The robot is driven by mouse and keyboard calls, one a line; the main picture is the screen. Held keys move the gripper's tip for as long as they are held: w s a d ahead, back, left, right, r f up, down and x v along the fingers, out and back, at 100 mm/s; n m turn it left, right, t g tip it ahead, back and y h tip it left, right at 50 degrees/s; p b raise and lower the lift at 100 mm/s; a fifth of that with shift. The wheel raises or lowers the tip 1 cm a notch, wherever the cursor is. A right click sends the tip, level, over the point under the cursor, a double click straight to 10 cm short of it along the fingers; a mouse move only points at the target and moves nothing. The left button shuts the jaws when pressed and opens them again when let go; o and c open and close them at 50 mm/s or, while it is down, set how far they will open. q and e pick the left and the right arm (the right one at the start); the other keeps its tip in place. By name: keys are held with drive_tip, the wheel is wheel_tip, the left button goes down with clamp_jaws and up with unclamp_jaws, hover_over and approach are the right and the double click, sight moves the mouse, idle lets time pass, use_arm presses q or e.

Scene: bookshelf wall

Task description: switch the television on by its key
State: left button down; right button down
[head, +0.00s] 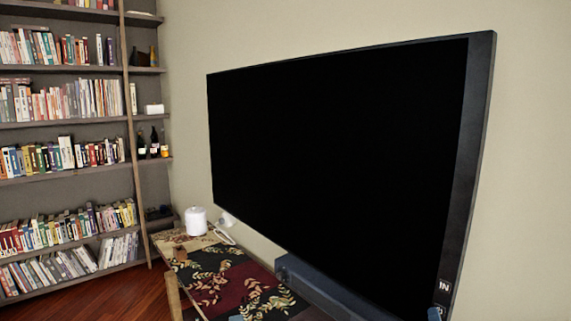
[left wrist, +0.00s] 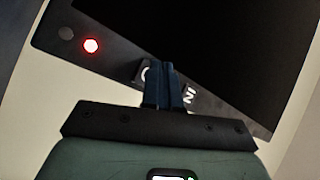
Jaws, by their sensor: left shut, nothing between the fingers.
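The television (head: 335,160) stands against the wall, its screen black. Its dark right-hand edge strip (head: 470,170) carries a white "IN" marking (head: 444,287) near the bottom, with another partly visible marking below. White markings show on both sides of my left gripper (left wrist: 166,68), whose blue fingers are shut and empty. The fingers hide part of the strip; I cannot tell whether they touch it. Only a bit of that gripper (head: 434,314) shows at the head view's bottom edge. My right gripper is not in view.
A low table (head: 197,241) with a patterned top stands below the television, bearing a white rounded device (head: 196,221) and a dark long bar (head: 315,288). A bookshelf (head: 70,125) full of books fills the left. Bare wall (head: 535,160) lies to the right.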

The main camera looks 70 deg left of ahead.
use_arm(q)
drive_tip(key=shift+w+a, duration=0.1)
drive_tip(key=shift+w, duration=0.1)
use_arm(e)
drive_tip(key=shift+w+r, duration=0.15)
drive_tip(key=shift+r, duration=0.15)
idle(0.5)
use_arm(q)
drive_tip(key=shift+s+d, duration=0.25)
drive_tip(key=shift+s, duration=0.45)
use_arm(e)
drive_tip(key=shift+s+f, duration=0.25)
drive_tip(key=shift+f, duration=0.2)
